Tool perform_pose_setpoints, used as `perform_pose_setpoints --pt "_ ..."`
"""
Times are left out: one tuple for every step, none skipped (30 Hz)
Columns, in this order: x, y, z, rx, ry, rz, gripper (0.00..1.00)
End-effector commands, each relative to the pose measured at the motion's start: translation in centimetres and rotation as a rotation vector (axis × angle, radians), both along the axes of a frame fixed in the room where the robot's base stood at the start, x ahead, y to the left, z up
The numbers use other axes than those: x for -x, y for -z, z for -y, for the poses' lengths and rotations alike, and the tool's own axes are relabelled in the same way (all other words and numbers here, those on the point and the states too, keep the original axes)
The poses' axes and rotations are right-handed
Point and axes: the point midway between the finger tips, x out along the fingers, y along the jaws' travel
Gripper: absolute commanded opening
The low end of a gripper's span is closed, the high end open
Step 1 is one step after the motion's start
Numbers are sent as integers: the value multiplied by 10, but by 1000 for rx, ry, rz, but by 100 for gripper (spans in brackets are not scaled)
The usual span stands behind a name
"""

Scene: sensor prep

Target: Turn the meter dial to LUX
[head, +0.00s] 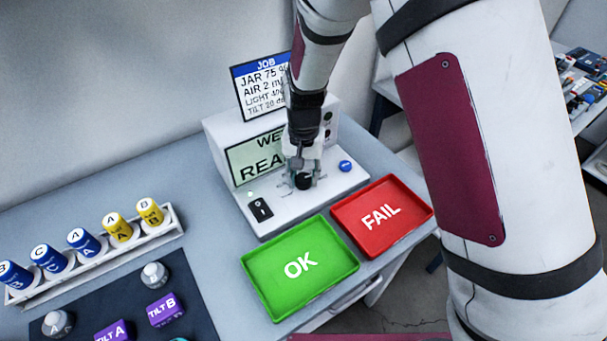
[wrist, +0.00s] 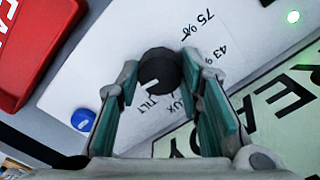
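The meter (head: 285,215) is a white console on the table, its screen reading "WE..." and "REA...", partly hidden by my arm. Its black dial (wrist: 158,70) has a white pointer mark, which in the wrist view points down-left, nearest the TILT label (wrist: 156,106). The LUX label (wrist: 186,106) is beside TILT, partly covered by my finger; 43 % and 75 % marks lie further round. My gripper (wrist: 160,66) is open, with one finger on each side of the dial. I cannot tell whether either fingertip touches it. In the head view the dial (head: 303,182) shows between the fingers.
A blue button (head: 345,166) and a black switch (head: 261,209) flank the dial. The green OK tray (head: 340,272) and red FAIL tray (head: 420,207) are empty in front. A rack (head: 95,262) of jars and a dark mat (head: 200,310) with sensors lie left. A job card (head: 262,90) stands behind.

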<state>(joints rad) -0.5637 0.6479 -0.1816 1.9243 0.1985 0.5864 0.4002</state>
Motion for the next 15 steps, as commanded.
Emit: perform_pose_setpoints --pt "0 0 0 0 -1 0 6" --pt "0 0 0 0 -1 0 6" --pt "0 0 0 0 -3 0 6" --pt "0 0 0 0 -6 0 6" --pt "0 0 0 0 -10 0 6" --pt "0 0 0 0 -17 0 6" --pt "0 0 0 0 -24 0 6" --pt "0 0 0 0 -32 0 6" --pt "0 0 0 -1 -46 0 6" --pt "0 0 0 -1 -59 0 6" --pt "0 0 0 -1 -73 0 6" --pt "0 0 0 -1 -94 0 6" --pt "0 0 0 0 -113 0 6" --pt "0 0 0 -1 -131 0 6" --pt "0 0 0 -1 -161 -1 6"
